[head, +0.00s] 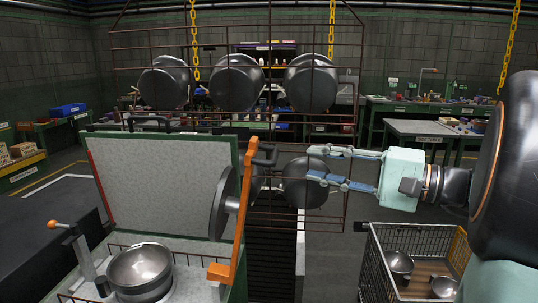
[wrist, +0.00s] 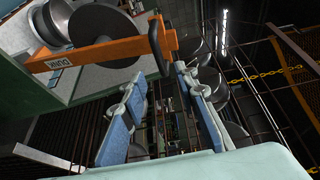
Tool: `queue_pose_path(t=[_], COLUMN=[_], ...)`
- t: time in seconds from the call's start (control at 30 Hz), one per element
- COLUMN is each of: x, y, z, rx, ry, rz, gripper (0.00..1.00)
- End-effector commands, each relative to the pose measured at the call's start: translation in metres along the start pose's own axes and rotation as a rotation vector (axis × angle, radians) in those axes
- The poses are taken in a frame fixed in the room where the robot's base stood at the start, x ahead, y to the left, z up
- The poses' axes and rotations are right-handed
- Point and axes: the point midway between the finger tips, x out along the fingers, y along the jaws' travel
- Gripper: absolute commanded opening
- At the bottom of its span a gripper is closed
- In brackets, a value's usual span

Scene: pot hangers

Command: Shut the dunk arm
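The dunk arm (head: 240,216) is orange and stands raised, nearly upright, at the right side of the green-framed station. A black handle (head: 265,154) is at its top, and a dark round disc (head: 220,204) is fixed to its left side. In the wrist view the dunk arm (wrist: 95,51), lettered "DUNK", crosses the upper left, with its handle (wrist: 158,45) near my fingertips. My gripper (head: 314,164) is open, pointing left, to the right of the handle. In the wrist view my gripper (wrist: 158,76) has its fingers apart with nothing held between them.
A metal bowl (head: 140,268) sits in the station below a raised grey panel (head: 165,185). A wire rack (head: 335,85) hung on yellow chains holds several dark pots behind my gripper. A wire basket (head: 374,262) with bowls stands below my arm.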

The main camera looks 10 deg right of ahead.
Motion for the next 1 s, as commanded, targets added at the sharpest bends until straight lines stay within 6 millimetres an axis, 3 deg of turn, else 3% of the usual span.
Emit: queue_pose_path(t=[0.53,0.7,1.0], x=[0.091,0.102,0.104], y=[0.001,0.001,0.001], z=[0.001,0.001,0.000], rx=[-0.002,-0.003,-0.003], ry=[-0.004,-0.001,-0.001], rz=[0.003,0.003,0.003], gripper=[0.28,0.28,0.27])
